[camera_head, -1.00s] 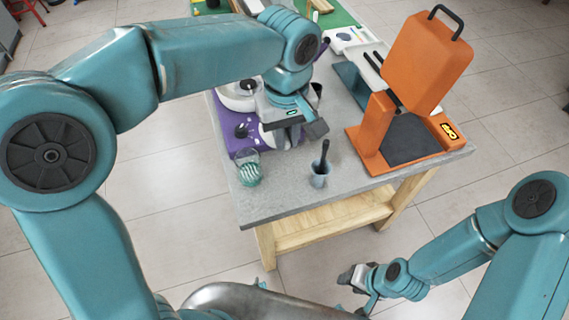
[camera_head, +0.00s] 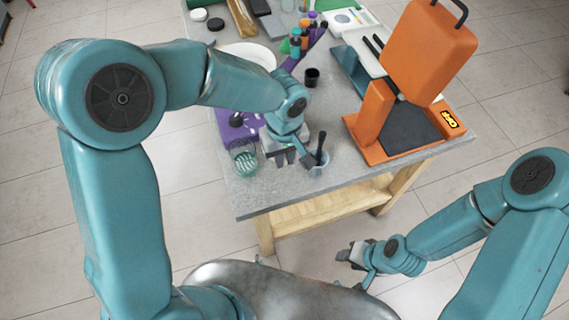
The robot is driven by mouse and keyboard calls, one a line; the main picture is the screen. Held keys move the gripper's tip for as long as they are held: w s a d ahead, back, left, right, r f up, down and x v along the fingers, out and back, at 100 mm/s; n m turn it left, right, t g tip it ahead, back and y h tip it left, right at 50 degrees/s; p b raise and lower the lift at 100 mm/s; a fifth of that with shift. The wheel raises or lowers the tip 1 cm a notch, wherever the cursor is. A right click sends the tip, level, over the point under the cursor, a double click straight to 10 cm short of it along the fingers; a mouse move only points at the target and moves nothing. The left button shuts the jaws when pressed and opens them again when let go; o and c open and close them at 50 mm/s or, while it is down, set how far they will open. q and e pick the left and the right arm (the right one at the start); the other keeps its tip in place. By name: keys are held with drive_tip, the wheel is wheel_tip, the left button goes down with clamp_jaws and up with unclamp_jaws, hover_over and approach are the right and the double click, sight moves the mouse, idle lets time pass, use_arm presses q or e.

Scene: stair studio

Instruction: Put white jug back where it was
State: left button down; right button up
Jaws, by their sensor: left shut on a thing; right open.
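My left gripper (camera_head: 294,156) is low over the front of the grey table, between a green-striped glass (camera_head: 243,160) and a small pale blue cup (camera_head: 318,167) with a dark stick in it. It is shut on a pale thing (camera_head: 270,146), probably the white jug. The gripper and wrist hide most of it, so I cannot tell whether it touches the table. My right gripper (camera_head: 352,256) is open and empty, low in front of the table and away from everything on it.
A large orange machine (camera_head: 430,55) stands at the right. A black cup (camera_head: 312,77), colourful bottles (camera_head: 296,45) and a white round plate (camera_head: 262,53) are further back. Bare tabletop (camera_head: 345,150) lies right of the blue cup.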

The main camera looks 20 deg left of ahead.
use_arm(q)
drive_tip(key=f, duration=0.6)
drive_tip(key=shift+w, duration=0.2)
drive_tip(key=shift+w+d, duration=0.15)
drive_tip(key=shift+w, duration=0.05)
drive_tip(key=shift+s+f, duration=0.15)
drive_tip(key=shift+f, duration=0.05)
drive_tip(key=c, duration=1.2)
unclamp_jaws()
drive_tip(key=shift+o, duration=0.6)
drive_tip(key=shift+r+p, duration=0.4)
wheel_tip(320, 180, up, 12)
drive_tip(key=shift+f+b, duration=0.2)
drive_tip(key=shift+b, duration=0.4)
